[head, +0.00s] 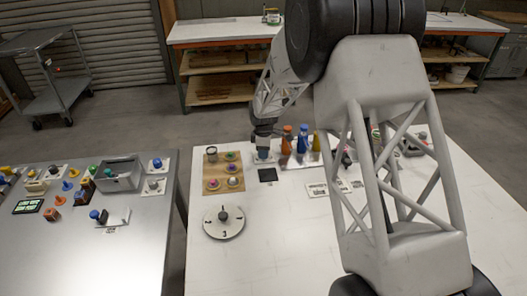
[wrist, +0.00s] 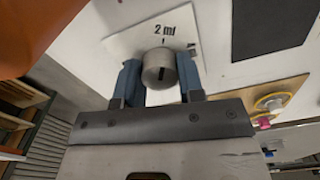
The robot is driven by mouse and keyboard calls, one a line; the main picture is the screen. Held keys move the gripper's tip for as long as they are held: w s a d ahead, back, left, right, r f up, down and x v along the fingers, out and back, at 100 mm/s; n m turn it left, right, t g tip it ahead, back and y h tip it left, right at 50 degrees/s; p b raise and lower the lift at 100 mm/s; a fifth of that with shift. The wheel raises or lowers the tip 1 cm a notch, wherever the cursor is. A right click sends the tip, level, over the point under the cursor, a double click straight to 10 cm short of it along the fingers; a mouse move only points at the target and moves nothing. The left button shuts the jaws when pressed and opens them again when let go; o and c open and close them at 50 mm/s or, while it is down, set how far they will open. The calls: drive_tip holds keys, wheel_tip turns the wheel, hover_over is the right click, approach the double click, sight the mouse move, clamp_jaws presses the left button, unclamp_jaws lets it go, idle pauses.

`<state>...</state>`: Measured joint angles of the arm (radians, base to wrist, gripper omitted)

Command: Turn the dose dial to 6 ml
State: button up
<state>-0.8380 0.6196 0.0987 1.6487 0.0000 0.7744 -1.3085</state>
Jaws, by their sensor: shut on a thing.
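The dose dial is a grey round knob (wrist: 158,68) with a dark mark on its face. It sits on a white plate (wrist: 125,40) printed "2 ml" above a short tick; another marking at the right is partly hidden. The dark mark looks roughly upright in the wrist view, but which value it points to is unclear. My gripper (wrist: 160,80) has its blue fingers on both sides of the knob, shut on it. In the head view my gripper (head: 264,142) is down at the plate at the back of the white table, and the knob is hidden.
Colored bottles (head: 301,142) stand close right of my gripper. A brown board (head: 209,166) with several small round parts lies left, and a black square (head: 267,175) lies in front. A round grey disc (head: 223,230) is nearer. The table's front middle (head: 285,250) is clear.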

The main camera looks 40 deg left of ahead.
drive_tip(key=shift+m, duration=0.3)
drive_tip(key=m, duration=0.5)
drive_tip(key=shift+r, duration=0.1)
drive_tip(key=m, duration=1.2)
drive_tip(key=shift+m, duration=0.3)
drive_tip(key=m, duration=0.5)
drive_tip(key=shift+m, duration=0.3)
drive_tip(key=o, duration=0.9)
